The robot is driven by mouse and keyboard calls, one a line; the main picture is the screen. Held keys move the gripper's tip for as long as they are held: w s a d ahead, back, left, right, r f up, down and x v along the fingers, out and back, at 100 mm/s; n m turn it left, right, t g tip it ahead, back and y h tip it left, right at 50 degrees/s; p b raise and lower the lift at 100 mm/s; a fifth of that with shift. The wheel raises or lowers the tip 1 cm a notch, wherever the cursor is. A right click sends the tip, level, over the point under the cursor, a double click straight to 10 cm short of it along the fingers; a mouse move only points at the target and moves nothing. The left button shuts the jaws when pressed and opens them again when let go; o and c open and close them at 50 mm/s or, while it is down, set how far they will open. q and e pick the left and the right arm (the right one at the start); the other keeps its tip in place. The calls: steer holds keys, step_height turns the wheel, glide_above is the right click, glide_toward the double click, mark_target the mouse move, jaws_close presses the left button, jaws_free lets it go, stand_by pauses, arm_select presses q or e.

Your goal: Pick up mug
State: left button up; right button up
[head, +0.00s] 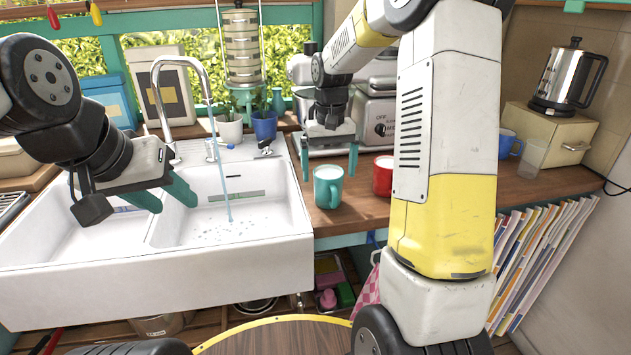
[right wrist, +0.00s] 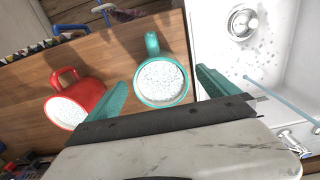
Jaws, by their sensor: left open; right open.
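A teal mug (head: 328,190) stands upright on the wooden counter just right of the sink. A red mug (head: 382,178) stands to its right, and a blue mug (head: 508,145) is further right. My right gripper (head: 329,165) is open and empty, above and behind the teal mug. In the right wrist view the teal mug (right wrist: 163,82) shows between the open fingers, its handle pointing away; I cannot tell if they touch it. The red mug (right wrist: 75,104) lies outside the left finger. My left gripper (head: 168,197) is open and empty over the sink.
The white double sink (head: 180,262) has a running faucet (head: 178,65). A grey coffee machine (head: 375,105) stands behind the mugs. A clear glass (head: 532,158) and a kettle (head: 568,78) on a box are at right. Files (head: 545,250) stand below the counter.

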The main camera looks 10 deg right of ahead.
step_height(320, 180, down, 4)
steer(key=shift+r, duration=0.2)
steer(key=c, duration=1.8)
